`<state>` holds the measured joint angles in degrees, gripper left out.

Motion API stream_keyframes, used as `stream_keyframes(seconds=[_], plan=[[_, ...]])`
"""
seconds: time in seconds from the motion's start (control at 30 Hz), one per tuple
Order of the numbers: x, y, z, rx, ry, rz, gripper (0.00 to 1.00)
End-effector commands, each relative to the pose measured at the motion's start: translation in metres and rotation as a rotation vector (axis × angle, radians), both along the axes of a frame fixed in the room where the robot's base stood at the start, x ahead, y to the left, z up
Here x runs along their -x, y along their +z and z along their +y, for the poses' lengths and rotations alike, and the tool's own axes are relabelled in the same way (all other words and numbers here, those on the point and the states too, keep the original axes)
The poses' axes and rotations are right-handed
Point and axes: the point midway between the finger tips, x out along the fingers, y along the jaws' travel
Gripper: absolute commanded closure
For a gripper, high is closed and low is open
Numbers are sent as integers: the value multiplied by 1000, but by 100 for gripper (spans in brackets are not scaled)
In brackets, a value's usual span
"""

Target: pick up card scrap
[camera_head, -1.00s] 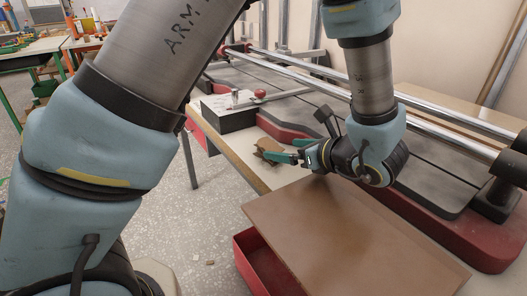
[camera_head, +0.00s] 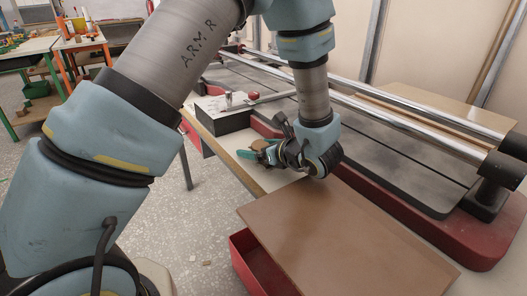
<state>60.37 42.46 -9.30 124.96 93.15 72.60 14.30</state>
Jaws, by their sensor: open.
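The card scrap (camera_head: 260,144) is a small brown piece on the pale bench top near its left edge. Only a little of it shows, because my gripper covers most of it. My gripper (camera_head: 254,151) has teal fingers and points left, low over the bench at the scrap. The fingers are open, with brown showing beside them. I cannot tell whether they touch the scrap or whether it lies fully between them.
A large brown board (camera_head: 345,235) lies in front of my gripper, above a red drawer or tray (camera_head: 262,268). A red-and-black machine with steel rails (camera_head: 405,125) stands behind and to the right. A black block (camera_head: 222,117) sits to the left. Open floor lies left of the bench.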

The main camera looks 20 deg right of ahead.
Motion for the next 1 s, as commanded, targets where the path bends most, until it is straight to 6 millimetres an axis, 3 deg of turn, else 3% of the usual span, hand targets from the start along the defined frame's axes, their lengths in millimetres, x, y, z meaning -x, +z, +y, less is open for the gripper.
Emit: stream_keyframes(seconds=[0.17,0.9,1.0], plan=[[0,0,0,0,-1,0,3],[0,0,0,0,-1,0,85],[0,0,0,0,-1,0,92]])
